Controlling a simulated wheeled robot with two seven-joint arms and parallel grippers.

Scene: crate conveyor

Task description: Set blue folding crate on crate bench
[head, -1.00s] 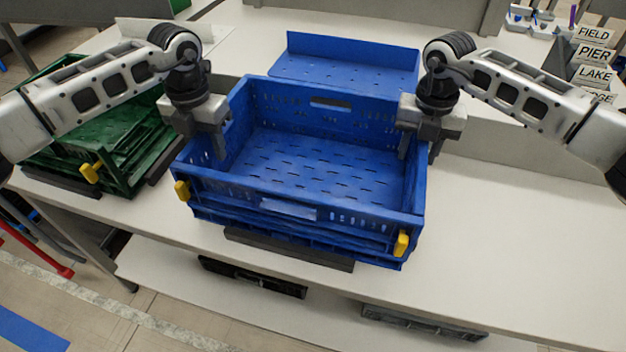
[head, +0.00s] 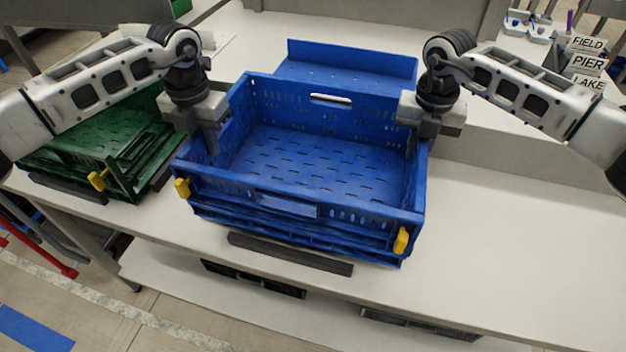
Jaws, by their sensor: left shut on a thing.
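The blue folding crate (head: 300,208) is unfolded, open-topped and empty, with yellow latches at its front corners. It is held between my two grippers over the white bench (head: 510,235), roughly level. A dark bar (head: 290,254) on the bench shows below its front edge, with a narrow gap between them. My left gripper (head: 212,148) is shut on the crate's left wall. My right gripper (head: 418,140) is at the right wall, one finger inside, and looks closed on it. The crate's underside is hidden.
A green folding crate (head: 125,160) stands on the bench at left, close to my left arm. A blue panel (head: 350,72) is behind the held crate. Name signs (head: 588,63) stand at back right. The bench right of the crate is clear. A lower shelf (head: 190,262) runs beneath.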

